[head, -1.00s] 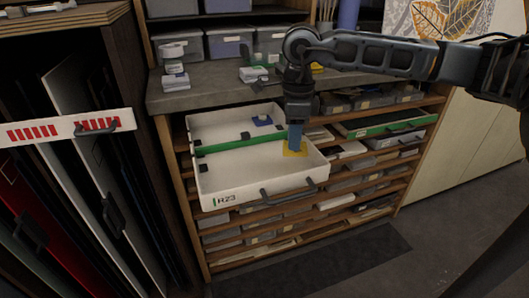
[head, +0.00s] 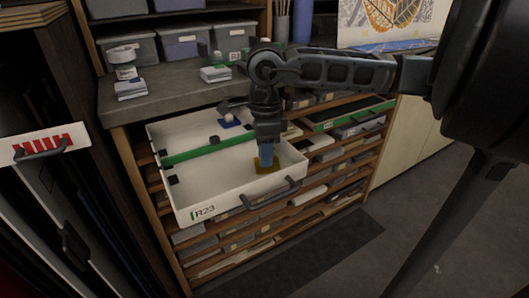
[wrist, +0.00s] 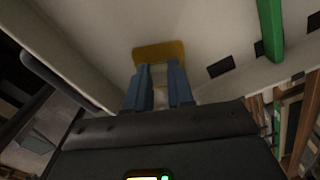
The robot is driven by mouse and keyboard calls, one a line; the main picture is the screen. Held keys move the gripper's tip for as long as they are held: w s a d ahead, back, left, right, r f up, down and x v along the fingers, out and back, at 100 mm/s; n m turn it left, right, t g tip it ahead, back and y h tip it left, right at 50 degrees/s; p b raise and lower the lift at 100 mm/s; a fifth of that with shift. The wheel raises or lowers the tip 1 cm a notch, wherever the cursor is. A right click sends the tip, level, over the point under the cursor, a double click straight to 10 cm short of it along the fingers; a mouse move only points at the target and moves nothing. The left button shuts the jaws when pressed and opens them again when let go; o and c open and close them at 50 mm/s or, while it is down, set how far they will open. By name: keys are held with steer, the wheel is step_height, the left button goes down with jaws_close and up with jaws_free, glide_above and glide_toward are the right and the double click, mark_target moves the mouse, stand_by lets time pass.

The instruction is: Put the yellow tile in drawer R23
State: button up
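The drawer R23 (head: 240,202) is pulled out, with white walls, a dark handle and a green divider (head: 195,151) across it. The yellow tile (head: 264,168) is in its front compartment, low and in shadow at my fingertips. I cannot tell whether it touches the floor. My gripper (head: 266,162) points down into that compartment. In the wrist view the blue fingers (wrist: 160,75) stand a little apart, with a pale part between them, and the yellow tile (wrist: 159,51) is at their tips. My gripper looks shut on the tile's pale part.
A blue tile with a pale knob (head: 230,122) lies in the rear compartment. A worktop (head: 170,97) with a white roll and small boxes stands behind. A green-fronted drawer (head: 345,114) is to the right. A rack with a red-striped front (head: 42,143) is at the left.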

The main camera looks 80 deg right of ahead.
steer(key=o, duration=0.5)
steer(key=shift+c, duration=0.2)
step_height(320, 180, up, 12)
steer(key=shift+r+p, duration=0.15)
steer(key=shift+p, duration=0.2)
